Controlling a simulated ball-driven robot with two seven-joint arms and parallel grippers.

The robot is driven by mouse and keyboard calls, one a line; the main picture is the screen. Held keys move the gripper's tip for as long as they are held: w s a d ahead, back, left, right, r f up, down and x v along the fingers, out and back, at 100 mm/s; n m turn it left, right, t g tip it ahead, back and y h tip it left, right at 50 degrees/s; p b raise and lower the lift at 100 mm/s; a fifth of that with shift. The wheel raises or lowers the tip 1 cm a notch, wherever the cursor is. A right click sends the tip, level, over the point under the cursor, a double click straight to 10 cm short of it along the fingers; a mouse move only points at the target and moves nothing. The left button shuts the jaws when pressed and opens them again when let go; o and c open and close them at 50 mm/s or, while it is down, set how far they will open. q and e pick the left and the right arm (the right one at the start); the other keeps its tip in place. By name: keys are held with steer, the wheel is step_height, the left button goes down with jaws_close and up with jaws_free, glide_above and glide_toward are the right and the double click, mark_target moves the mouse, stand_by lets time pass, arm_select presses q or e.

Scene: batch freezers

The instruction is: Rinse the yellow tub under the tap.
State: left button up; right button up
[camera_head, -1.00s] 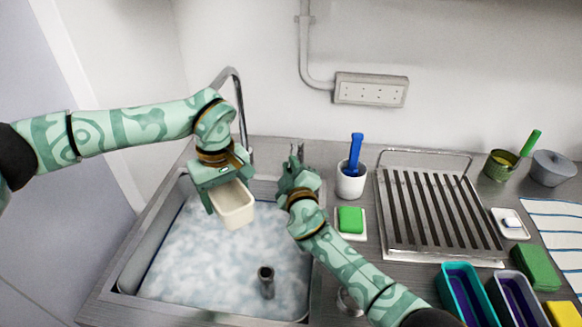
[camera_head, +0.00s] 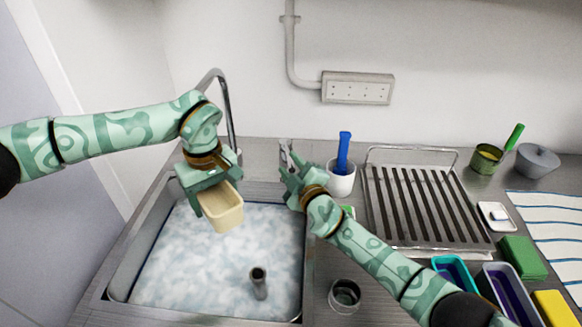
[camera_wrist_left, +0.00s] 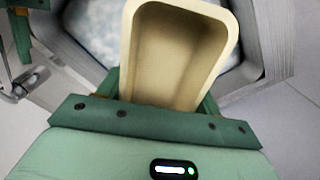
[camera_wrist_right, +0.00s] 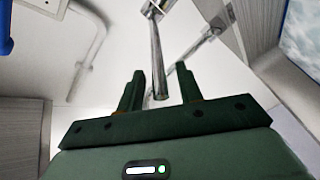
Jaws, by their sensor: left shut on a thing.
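The pale yellow tub (camera_head: 222,214) hangs over the sink, tilted a little, with its open side partly facing me. My left gripper (camera_head: 210,193) is shut on one end of it; the left wrist view shows the empty inside of the tub (camera_wrist_left: 178,55). The tap's tall curved spout (camera_head: 228,105) rises behind the left gripper, and no stream of water shows. My right gripper (camera_head: 287,168) is at the tap's metal lever (camera_head: 285,148), behind the sink. In the right wrist view the fingers are apart, with a metal rod (camera_wrist_right: 157,65) between them; I cannot tell whether they touch it.
The sink (camera_head: 125,270) holds foamy water with an upright pipe (camera_head: 258,283). To the right stand a white pot with a blue tool (camera_head: 342,178), a metal cup (camera_head: 345,295), a slatted rack (camera_head: 425,205) and coloured tubs (camera_head: 455,275).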

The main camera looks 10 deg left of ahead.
steer(key=shift+s, duration=0.1)
steer(key=shift+s+d+f, duration=0.15)
steer(key=shift+s+d, duration=0.15)
steer(key=shift+s, duration=0.25)
steer(key=v, duration=0.6)
steer(key=shift+d, duration=0.1)
stand_by(0.4)
